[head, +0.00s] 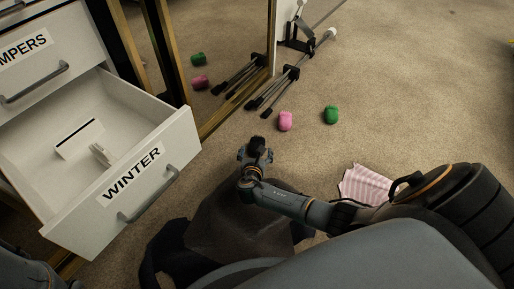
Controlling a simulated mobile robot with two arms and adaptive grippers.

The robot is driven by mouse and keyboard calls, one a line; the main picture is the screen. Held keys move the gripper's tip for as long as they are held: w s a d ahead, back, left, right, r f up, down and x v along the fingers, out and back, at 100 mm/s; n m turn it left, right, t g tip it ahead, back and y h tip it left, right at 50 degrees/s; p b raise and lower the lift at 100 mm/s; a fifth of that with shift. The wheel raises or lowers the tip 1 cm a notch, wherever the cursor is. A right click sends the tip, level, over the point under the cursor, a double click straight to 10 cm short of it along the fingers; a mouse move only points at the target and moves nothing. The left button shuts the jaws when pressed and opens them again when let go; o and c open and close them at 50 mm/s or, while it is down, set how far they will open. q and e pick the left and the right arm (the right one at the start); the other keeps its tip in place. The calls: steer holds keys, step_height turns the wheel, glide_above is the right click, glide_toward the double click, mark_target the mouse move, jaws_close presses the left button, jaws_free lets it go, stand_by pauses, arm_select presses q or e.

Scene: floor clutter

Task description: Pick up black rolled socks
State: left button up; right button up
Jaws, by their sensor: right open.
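A small black rounded thing (257,142), which looks like the black rolled socks, is on the carpet at the middle of the head view. My right gripper (256,154) is right at it, with its open fingers to either side. The gripper partly hides it, and I cannot tell whether they touch. My left gripper is not in view.
An open drawer labelled WINTER (150,178) juts out at the left. A pink roll (286,121) and a green roll (331,115) lie beyond the gripper, before a mirror. A striped pink cloth (364,185) lies at right. Carpet is clear at upper right.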

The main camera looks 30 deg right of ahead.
mark_target(257, 145)
steer(key=b+x, duration=0.2)
steer(key=f+b+x, duration=0.1)
steer(key=b+x, duration=0.1)
steer(key=b, duration=0.1)
steer(key=shift+w+d+f, duration=0.1)
steer(key=shift+w, duration=0.1)
steer(key=shift+w+d, duration=0.15)
steer(key=shift+d, duration=0.05)
steer(key=c, duration=1.2)
